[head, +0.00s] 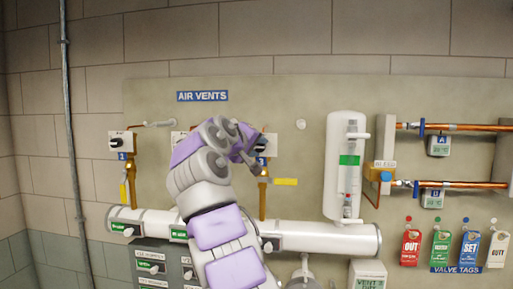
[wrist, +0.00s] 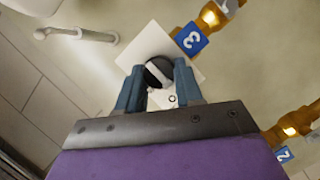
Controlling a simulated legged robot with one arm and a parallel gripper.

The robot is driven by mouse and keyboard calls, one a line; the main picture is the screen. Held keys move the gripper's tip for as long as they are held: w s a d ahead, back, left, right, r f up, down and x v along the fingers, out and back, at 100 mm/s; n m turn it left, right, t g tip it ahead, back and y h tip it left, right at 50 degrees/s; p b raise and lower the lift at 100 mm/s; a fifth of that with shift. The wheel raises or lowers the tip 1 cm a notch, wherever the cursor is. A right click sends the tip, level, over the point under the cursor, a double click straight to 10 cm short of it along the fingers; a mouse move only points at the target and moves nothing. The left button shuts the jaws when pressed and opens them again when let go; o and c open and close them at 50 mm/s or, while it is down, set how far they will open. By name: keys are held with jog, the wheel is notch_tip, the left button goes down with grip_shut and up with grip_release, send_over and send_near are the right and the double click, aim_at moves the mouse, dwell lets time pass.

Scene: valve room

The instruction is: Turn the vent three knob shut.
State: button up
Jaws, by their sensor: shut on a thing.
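The vent three knob (wrist: 159,72) is a round black knob with a white bar across it, on a white square plate (wrist: 187,57) beside a blue "3" tag (wrist: 191,39) in the wrist view. The bar lies tilted across the knob. An "O" mark shows on the plate near one finger. My gripper (wrist: 156,82) has its two blue fingers shut on the knob, one on each side. In the head view my gripper (head: 250,150) is at the vent three plate, and my arm hides most of it and the knob.
The vent one box (head: 121,145) stands at the left, and vent two is mostly hidden behind my arm. A yellow handle (head: 285,182) sticks out to the right below vent three. A white horizontal pipe (head: 320,238) runs below. A white cylinder (head: 346,165) stands to the right.

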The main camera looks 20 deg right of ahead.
jog(key=shift+w+f, duration=0.1)
jog(key=shift+f, duration=0.15)
jog(key=shift+d+m+y+p, duration=0.1)
jog(key=shift+m+y+p, duration=0.3)
jog(key=shift+m+y, duration=0.5)
jog(key=shift+d+f+m, duration=0.1)
jog(key=shift+m, duration=0.7)
jog(key=shift+y, duration=0.3)
jog(key=shift+m+t+y, duration=0.5)
jog(key=shift+m+y, duration=0.1)
jog(key=shift+m, duration=0.6)
jog(key=m, duration=0.1)
jog(key=m+t+y, duration=0.1)
jog(key=m+y, duration=0.1)
jog(key=shift+s+r+b, duration=0.25)
jog(key=shift+b, duration=0.1)
jog(key=m+t+y, duration=0.1)
jog(key=m+b, duration=0.1)
jog(key=m, duration=0.1)
jog(key=shift+s+d+t+y, duration=0.1)
jog(key=shift+d+t+y, duration=0.1)
jog(key=shift+t+y, duration=0.2)
jog(key=shift+r+m, duration=0.1)
jog(key=shift+m, duration=0.3)
